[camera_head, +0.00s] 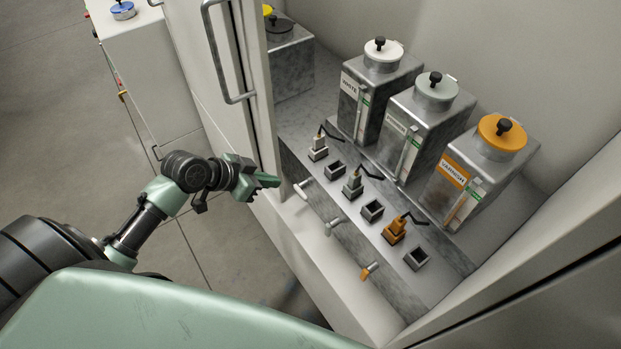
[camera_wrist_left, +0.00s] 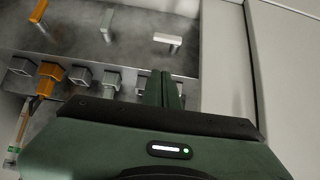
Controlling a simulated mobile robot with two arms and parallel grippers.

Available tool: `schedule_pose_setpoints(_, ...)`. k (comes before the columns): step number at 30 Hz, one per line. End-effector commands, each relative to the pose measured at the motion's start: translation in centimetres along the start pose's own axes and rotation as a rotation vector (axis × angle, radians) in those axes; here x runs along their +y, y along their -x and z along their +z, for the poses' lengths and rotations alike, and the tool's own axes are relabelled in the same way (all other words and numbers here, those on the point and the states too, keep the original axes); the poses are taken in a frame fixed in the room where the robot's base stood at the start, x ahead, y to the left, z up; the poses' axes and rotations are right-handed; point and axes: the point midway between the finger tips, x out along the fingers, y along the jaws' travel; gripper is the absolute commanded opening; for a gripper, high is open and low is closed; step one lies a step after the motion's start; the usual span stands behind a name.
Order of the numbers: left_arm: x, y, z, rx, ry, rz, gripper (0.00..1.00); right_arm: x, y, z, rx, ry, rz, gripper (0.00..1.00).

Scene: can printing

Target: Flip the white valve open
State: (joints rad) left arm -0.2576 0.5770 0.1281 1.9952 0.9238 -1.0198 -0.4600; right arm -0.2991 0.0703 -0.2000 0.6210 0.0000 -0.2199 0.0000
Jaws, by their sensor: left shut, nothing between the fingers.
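The white valve (camera_head: 301,189) is a small pale handle on the front face of the grey metal ledge. In the left wrist view the white valve (camera_wrist_left: 168,40) lies crosswise, beyond my fingertips. My left gripper (camera_head: 271,181) is shut and empty, a little left of the white valve and apart from it. Its two green fingers (camera_wrist_left: 164,88) are together in the wrist view, pointing toward the valve. My right gripper is not in view.
A grey-green valve (camera_head: 332,226) and an orange valve (camera_head: 369,270) sit further along the ledge. White (camera_head: 381,90), grey (camera_head: 427,123) and orange-lidded (camera_head: 483,165) canisters stand behind. An open cabinet door (camera_head: 235,60) with a handle stands behind my left gripper.

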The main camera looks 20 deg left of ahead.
Motion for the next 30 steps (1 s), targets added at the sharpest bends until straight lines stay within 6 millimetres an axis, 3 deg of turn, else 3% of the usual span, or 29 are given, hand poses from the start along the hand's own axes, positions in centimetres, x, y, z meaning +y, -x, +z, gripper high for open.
schedule_pose_setpoints(14,0.1,-0.2,-0.4,0.005,-0.007,0.004,0.00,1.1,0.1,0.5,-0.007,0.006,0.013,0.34)
schedule_pose_setpoints(20,0.2,-3.1,-0.5,0.006,-0.004,0.006,0.00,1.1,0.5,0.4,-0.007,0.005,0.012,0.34)
schedule_pose_setpoints(30,0.3,-10.2,-0.3,0.004,-0.004,0.007,0.00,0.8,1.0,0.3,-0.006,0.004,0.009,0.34)
